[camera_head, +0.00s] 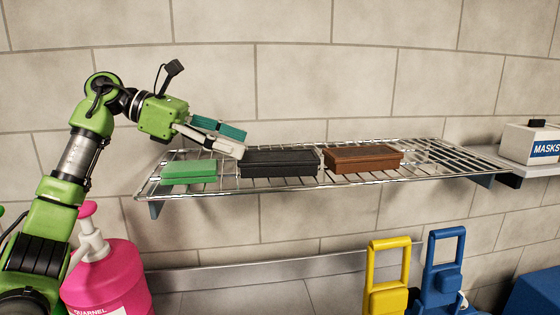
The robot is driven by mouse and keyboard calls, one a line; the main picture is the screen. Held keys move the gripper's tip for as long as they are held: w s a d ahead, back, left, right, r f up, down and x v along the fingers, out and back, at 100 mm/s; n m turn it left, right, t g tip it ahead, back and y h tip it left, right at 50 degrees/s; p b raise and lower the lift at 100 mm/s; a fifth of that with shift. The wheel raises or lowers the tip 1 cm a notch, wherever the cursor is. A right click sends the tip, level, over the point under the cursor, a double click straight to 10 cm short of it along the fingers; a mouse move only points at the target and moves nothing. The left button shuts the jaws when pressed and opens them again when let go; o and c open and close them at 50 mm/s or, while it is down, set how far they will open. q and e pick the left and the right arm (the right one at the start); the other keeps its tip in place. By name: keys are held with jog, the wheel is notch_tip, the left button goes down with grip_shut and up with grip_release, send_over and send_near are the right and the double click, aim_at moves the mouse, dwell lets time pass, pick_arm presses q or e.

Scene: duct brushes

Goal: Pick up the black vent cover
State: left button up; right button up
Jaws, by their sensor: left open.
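The black vent cover (280,163) lies flat on a wire shelf (445,166), between a green block (188,172) on its left and a brown block (362,158) on its right. My left gripper (240,142) comes in from the left, just above the shelf, with its fingertips by the upper left corner of the black cover. It is open, and nothing shows between its fingers. I cannot tell whether a fingertip touches the cover. My right gripper is not in the view.
A pink pump bottle (105,277) stands at lower left, close to my left arm. A white MASKS box (530,143) is at the right. Yellow (386,275) and blue (443,272) handled items stand below the shelf. The shelf's right part is clear, with a tiled wall behind.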

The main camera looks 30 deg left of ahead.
aim_at(274, 156)
pick_arm(q)
jog(key=x, duration=0.2)
jog(key=shift+w+d+f, duration=0.1)
jog(key=shift+d, duration=0.2)
jog(key=shift+p+x, duration=0.5)
jog(key=shift+x, duration=0.6)
jog(key=p+x, duration=0.1)
jog(key=x, duration=0.2)
jog(key=shift+d, duration=0.25)
jog(key=shift+w+d+f, duration=0.1)
jog(key=shift+d+f, duration=0.1)
jog(key=c, duration=1.4)
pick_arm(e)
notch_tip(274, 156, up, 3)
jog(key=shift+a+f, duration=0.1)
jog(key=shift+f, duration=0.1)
